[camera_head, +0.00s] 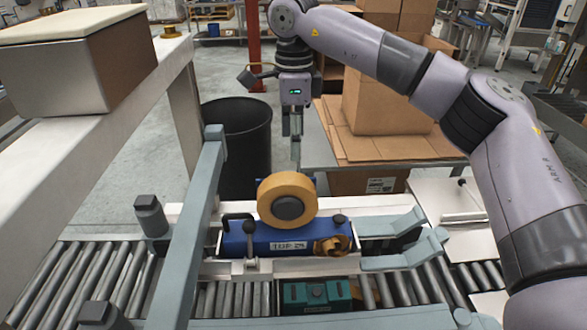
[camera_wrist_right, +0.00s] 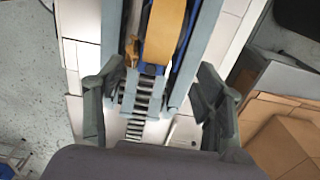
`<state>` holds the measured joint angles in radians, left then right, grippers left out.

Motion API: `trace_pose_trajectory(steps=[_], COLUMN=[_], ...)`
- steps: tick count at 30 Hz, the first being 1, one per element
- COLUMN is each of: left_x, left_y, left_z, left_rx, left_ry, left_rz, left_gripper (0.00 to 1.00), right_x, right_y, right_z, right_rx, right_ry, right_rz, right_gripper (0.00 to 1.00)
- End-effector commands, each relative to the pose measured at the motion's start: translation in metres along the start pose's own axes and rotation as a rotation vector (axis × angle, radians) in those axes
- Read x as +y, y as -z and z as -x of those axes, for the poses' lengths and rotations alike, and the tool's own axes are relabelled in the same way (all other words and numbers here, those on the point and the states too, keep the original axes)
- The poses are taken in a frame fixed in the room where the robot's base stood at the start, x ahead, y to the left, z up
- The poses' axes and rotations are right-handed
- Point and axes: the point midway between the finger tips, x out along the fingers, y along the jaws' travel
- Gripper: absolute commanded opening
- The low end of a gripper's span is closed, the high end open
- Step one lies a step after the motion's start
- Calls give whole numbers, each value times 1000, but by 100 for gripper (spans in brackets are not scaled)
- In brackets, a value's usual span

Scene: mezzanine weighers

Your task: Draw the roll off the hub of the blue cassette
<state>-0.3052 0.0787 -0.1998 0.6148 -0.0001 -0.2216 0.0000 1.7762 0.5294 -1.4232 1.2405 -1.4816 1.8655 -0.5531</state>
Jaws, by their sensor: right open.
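The tan roll (camera_head: 287,184) stands upright around a dark hub (camera_head: 288,208) on the blue cassette (camera_head: 290,238), which bears a label and sits on the roller conveyor. In the right wrist view the roll (camera_wrist_right: 165,30) shows at the top, edge on, with a little of the blue cassette (camera_wrist_right: 193,30) beside it. My right gripper (camera_head: 294,150) hangs above and behind the roll, apart from it. In the wrist view its fingers (camera_wrist_right: 155,103) are spread wide with nothing between them. My left gripper is not in view.
A grey-blue rail (camera_head: 190,220) crosses left of the cassette. A black lever (camera_head: 250,240) stands at the cassette's front. A teal cassette (camera_head: 315,297) lies nearer on the rollers. A black bin (camera_head: 240,150) and cardboard boxes (camera_head: 385,100) are behind.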

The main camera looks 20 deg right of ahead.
Motion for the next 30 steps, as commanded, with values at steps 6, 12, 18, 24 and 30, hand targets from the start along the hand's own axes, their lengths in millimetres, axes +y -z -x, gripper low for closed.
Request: trace_pose_trajectory(steps=[6,12,18,24,30], left_x=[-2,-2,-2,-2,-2], left_y=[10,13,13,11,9], left_z=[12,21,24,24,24], left_rx=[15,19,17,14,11], left_ry=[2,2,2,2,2], left_rz=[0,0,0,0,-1], left_gripper=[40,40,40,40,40], right_x=[1,1,1,0,0], right_y=[1,0,0,0,0], right_z=[-43,-76,-94,-98,-98], right_rx=[1,1,-1,-1,-1], right_ry=[-4,-3,-2,-1,-1], right_rz=[1,1,0,0,0], right_gripper=[63,63,63,63,59])
